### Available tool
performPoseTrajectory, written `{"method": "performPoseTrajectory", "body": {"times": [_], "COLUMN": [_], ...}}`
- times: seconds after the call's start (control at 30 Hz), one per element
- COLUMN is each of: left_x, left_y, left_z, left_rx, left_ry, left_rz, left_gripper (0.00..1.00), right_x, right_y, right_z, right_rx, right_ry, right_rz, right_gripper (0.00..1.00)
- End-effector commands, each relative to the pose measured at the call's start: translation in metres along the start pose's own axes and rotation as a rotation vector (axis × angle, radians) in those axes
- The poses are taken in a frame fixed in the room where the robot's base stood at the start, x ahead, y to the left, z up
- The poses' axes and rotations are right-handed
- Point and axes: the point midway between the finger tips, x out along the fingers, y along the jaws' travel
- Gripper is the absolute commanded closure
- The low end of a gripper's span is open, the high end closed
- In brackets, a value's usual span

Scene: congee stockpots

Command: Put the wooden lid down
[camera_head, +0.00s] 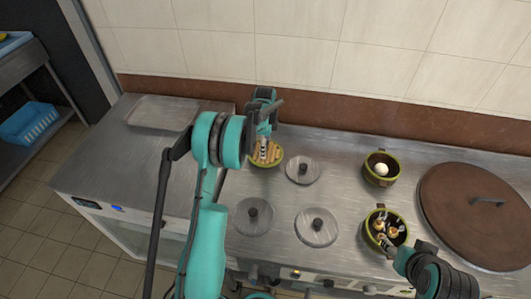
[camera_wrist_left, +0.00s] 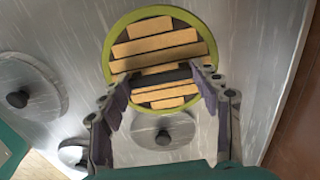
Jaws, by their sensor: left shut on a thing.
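The slatted wooden lid (camera_head: 272,156) lies within the green rim of a round pot at the back of the counter. In the left wrist view the lid (camera_wrist_left: 155,47) shows pale slats and a dark bar handle (camera_wrist_left: 163,78) across it. My left gripper (camera_head: 263,146) is above the lid, and its fingers (camera_wrist_left: 164,84) are shut on the handle. I cannot tell whether the lid rests fully on the pot. My right gripper (camera_head: 391,247) is at the near edge of a green pot (camera_head: 369,236) with several small items; its fingers are unclear.
Grey round lids with black knobs (camera_head: 302,169) (camera_head: 253,215) (camera_head: 317,226) sit on the steel counter. A green pot (camera_head: 368,172) holding a white egg-like item stands right of them. A large brown lid (camera_head: 450,225) covers the far right. The left worktop (camera_head: 100,165) is mostly clear.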

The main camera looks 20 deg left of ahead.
Motion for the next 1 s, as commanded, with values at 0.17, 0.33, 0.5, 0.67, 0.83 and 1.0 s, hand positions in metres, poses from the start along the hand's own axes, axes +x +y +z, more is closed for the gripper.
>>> {"method": "performPoseTrajectory", "body": {"times": [0.17, 0.33, 0.5, 0.67, 0.83, 1.0], "left_x": [0.029, 0.029, 0.031, 0.032, 0.032, 0.029], "left_y": [0.000, 0.000, 0.000, 0.000, 0.000, 0.000], "left_z": [0.000, -0.001, -0.001, -0.001, -0.001, -0.001], "left_rx": [0.000, 0.000, 0.000, 0.000, 0.000, 0.000], "left_ry": [0.000, 0.000, 0.000, 0.000, 0.000, 0.000], "left_rz": [0.000, 0.000, 0.000, 0.000, 0.000, 0.000], "left_gripper": [0.67, 0.67, 0.67, 0.17, 0.17, 0.17], "right_x": [0.011, 0.010, 0.012, 0.012, 0.012, 0.010], "right_y": [0.000, 0.000, 0.000, 0.000, 0.000, 0.000], "right_z": [0.008, 0.007, 0.008, 0.009, 0.009, 0.007], "right_rx": [0.000, 0.000, 0.000, 0.000, 0.000, 0.000], "right_ry": [0.000, 0.000, 0.000, 0.000, 0.000, 0.000], "right_rz": [0.000, 0.000, 0.000, 0.000, 0.000, 0.000], "right_gripper": [0.48, 0.48, 0.48, 0.48, 0.48, 0.48]}}
